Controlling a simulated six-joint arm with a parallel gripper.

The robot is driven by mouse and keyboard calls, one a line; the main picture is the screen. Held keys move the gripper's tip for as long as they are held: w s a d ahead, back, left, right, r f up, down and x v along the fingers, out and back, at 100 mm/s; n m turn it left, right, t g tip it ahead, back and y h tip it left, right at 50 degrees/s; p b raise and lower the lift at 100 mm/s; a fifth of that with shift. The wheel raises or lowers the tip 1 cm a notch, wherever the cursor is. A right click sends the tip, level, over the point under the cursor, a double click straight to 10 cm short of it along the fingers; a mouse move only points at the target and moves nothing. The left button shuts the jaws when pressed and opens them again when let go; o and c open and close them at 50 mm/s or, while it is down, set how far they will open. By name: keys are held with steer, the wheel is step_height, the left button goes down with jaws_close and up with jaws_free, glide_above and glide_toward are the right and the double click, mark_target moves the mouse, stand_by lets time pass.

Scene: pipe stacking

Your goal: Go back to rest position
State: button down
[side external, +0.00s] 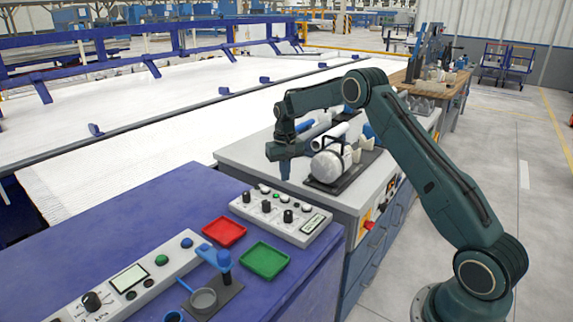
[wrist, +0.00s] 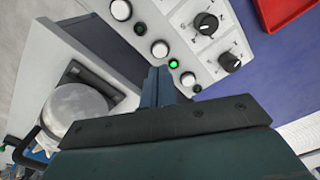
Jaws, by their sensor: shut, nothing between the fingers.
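My gripper (side external: 285,172) hangs down in the side external view, above the near left edge of the grey workbench top and close to the far end of a control panel. In the wrist view my gripper (wrist: 158,72) shows its two fingers together, with nothing between them. Behind it, a rack (side external: 347,178) on the grey bench holds white pipes (side external: 331,136). The rounded pipe end (side external: 330,166) faces the camera side and is near my gripper but apart from it. The same pipe end appears at the left of the wrist view (wrist: 76,108).
The control panel (side external: 281,213) with knobs and a lit green button stands on the blue bench (side external: 130,222). A red tray (side external: 224,232), a green tray (side external: 264,261) and a second panel (side external: 130,276) are also there. The grey bench top (side external: 240,154) left of the rack is clear.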

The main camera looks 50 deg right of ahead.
stand_by(0.5)
steer(key=s+a+r+n+t, duration=0.1)
steer(key=s+a+r, duration=0.55)
steer(key=r, duration=0.35)
steer(key=s+a+r+n+t, duration=0.2)
steer(key=s+a+r, duration=0.45)
steer(key=r, duration=0.45)
steer(key=s+a+n+t, duration=0.1)
steer(key=s+a, duration=0.3)
steer(key=s, duration=0.8)
steer(key=s+a+n+t, duration=0.1)
steer(key=s+a, duration=0.3)
steer(key=s, duration=0.9)
steer(key=shift+f+n+t, duration=0.25)
steer(key=shift+n+t, duration=0.05)
steer(key=shift+n, duration=0.2)
steer(key=shift+w+a, duration=0.1)
